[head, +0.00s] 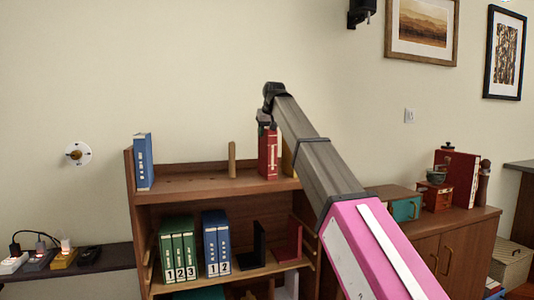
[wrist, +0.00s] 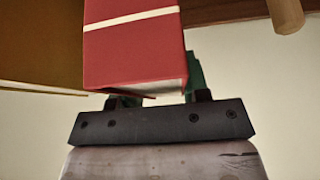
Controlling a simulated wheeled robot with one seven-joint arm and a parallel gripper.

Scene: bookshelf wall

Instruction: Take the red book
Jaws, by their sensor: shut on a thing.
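The red book (head: 268,156) stands upright on the top of the wooden bookshelf in the head view, near its right end. In the wrist view the red book (wrist: 135,45) fills the upper middle, with a pale stripe across its cover. My gripper (head: 268,122) is at the top of the book in the head view. In the wrist view my gripper (wrist: 158,100) is shut on the red book. The fingertips are mostly hidden behind the book and the gripper body.
A yellow-brown book (head: 288,160) stands close to the right of the red book, partly behind my arm. A wooden peg (head: 232,160) stands to its left, and a blue book (head: 144,162) at the far left. The bookshelf top (head: 195,184) between them is clear.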

